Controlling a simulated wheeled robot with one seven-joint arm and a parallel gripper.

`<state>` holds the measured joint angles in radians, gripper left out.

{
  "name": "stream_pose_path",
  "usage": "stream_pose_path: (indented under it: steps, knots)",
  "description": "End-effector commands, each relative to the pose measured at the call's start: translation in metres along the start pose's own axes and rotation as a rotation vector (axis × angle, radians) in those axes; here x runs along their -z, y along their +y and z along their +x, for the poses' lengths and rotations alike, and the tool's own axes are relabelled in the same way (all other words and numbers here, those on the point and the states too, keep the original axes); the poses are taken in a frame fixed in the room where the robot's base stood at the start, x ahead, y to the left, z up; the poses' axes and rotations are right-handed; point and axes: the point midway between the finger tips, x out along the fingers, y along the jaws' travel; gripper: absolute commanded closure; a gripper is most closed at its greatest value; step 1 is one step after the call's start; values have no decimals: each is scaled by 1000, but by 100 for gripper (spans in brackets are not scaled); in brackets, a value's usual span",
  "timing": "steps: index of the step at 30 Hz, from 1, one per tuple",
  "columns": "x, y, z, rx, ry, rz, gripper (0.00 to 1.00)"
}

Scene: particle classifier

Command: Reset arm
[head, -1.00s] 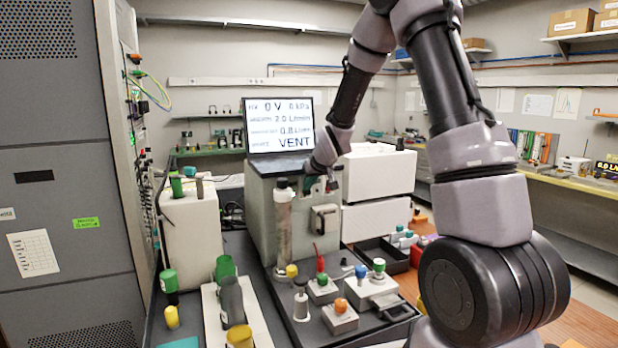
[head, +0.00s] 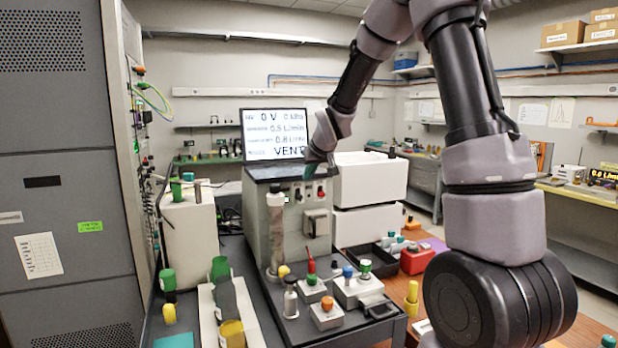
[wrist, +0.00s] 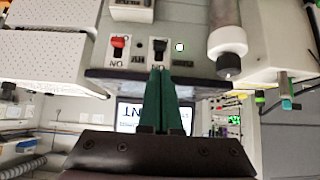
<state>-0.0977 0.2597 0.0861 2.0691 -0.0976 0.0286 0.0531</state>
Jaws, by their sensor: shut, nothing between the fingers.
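My gripper (head: 309,173) is at the top front edge of the grey instrument box (head: 258,215), in front of the screen (head: 275,135). In the wrist view its two dark green fingers (wrist: 160,75) are shut together and hold nothing. Their tips appear just below a black switch (wrist: 159,46) in the picture; I cannot tell whether they touch it. My arm is folded high at the right of the head view.
The screen reads 0 V and VENT. A glass-like column (head: 277,230) stands at the box's front left. Knobbed blocks (head: 327,314) and bottles (head: 290,300) crowd the dark bench below. White boxes (head: 368,180) stand to the right. A tall grey cabinet (head: 50,190) is at left.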

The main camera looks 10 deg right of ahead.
Motion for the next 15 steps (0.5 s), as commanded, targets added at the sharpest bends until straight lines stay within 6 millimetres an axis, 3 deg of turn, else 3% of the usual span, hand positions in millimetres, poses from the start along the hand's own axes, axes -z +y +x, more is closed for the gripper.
stream_pose_path:
  steps: [5, 8, 11, 15]
  knots:
    - [0, 1, -5, -3, 0, 6, 100]
    - [1, 7, -26, -15, -5, 30, 100]
    - [-3, 16, -68, -34, -19, 82, 100]
    - [-21, 26, -140, -57, -48, 181, 100]
